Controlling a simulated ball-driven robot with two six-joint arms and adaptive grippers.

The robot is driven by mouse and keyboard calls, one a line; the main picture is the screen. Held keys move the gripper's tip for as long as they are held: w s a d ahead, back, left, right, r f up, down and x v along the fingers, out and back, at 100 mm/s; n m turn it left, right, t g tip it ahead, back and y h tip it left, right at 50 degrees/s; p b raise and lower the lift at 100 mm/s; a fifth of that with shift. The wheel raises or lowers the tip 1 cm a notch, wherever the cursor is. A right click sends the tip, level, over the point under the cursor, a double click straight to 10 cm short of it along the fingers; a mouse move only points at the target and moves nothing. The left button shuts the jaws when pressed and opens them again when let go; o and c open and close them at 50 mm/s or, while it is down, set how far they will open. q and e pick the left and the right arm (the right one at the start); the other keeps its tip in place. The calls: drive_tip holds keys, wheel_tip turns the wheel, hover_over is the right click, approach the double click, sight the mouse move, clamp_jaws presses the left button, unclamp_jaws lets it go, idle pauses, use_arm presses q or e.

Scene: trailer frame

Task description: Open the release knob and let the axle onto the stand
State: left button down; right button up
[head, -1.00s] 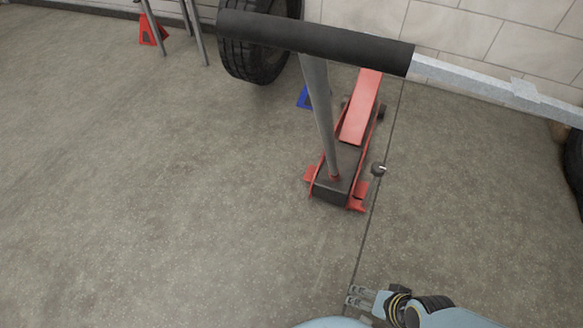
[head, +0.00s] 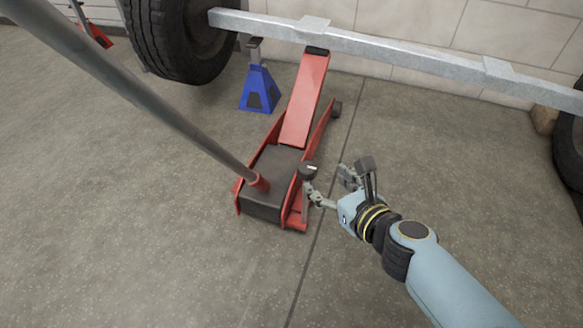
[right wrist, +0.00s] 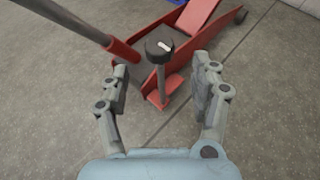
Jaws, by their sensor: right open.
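The release knob (head: 308,171) is a small black disc with a white mark, at the right rear side of the red floor jack (head: 304,98). In the right wrist view the knob (right wrist: 159,46) stands on a post ahead of and between my open fingers. My right gripper (head: 328,186) is open and empty, close beside the knob; I cannot tell whether it touches. The grey axle (head: 400,47) lies across the top, over the jack's raised arm. The blue stand (head: 259,88) is on the floor below the axle, left of the jack. My left gripper is out of view.
The jack's long grey handle (head: 130,92) slants up to the left across the head view. A tyre (head: 180,40) is on the axle's left end, another (head: 571,150) at the right edge. A red stand (head: 92,32) is at upper left. The near floor is clear.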

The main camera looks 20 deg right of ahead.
sight(309, 169)
drive_tip(key=x, duration=0.2)
drive_tip(key=b+x, duration=0.1)
drive_tip(key=x, duration=0.2)
drive_tip(key=b+x, duration=0.1)
drive_tip(key=x, duration=0.2)
drive_tip(key=shift+s+f, duration=0.1)
drive_tip(key=shift+f, duration=0.15)
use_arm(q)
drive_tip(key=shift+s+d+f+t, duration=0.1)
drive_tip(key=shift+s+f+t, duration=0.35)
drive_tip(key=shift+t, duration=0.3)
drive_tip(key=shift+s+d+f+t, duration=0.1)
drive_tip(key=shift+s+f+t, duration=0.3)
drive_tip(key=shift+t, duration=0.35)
use_arm(e)
drive_tip(key=shift+w+a+f, duration=0.15)
drive_tip(key=shift+w+a, duration=0.05)
drive_tip(key=shift+w, duration=0.5)
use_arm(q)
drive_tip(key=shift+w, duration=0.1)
use_arm(e)
drive_tip(key=shift+c, duration=0.3)
drive_tip(key=c, duration=1.1)
